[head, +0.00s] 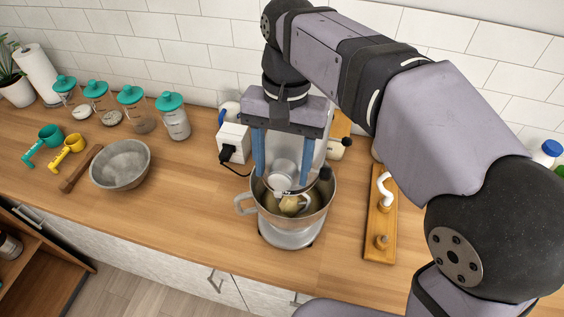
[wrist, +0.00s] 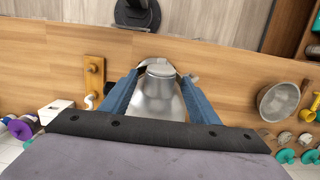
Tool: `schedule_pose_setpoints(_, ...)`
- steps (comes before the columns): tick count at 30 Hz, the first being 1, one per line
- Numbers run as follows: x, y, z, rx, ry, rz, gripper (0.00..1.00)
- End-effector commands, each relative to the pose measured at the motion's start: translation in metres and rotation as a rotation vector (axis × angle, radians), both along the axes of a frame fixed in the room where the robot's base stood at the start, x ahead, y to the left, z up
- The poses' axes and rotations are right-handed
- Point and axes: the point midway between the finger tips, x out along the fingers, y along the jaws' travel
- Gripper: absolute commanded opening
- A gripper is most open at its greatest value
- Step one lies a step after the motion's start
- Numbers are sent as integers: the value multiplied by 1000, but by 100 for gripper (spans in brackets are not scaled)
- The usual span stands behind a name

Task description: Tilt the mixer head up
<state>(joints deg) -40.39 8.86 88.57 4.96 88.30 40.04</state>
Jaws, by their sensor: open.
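The stand mixer has a silver head (head: 284,172), which also shows in the wrist view (wrist: 158,100). The head looks level over the mixer's metal bowl (head: 268,206), and a pale beater (head: 291,205) shows inside the bowl. My gripper (head: 282,177) is over the mixer, pointing down, with its two blue fingers spread. In the wrist view my gripper (wrist: 161,76) has one finger on each side of the silver head, with nothing pinched. Whether either finger touches the head cannot be told. My gripper and arm hide the mixer's rear part.
A white box with a black plug (head: 233,141) stands close left of the mixer. A wooden board with a white hook-shaped part (head: 381,215) lies to the right. A grey bowl (head: 120,165) and teal-lidded jars (head: 172,115) are at the left. Bare counter (head: 190,200) lies between.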

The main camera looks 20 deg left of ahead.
Motion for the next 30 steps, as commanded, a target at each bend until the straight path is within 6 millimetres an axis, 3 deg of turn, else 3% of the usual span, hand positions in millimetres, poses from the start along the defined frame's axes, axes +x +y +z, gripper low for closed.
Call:
schedule_pose_setpoints(8, 2, 0, 10, 0, 1, 0, 55)
schedule_pose_setpoints(21, 10, 0, 58, 1, 0, -1, 55)
schedule_pose_setpoints(30, 12, 0, 72, 1, 0, -1, 55)
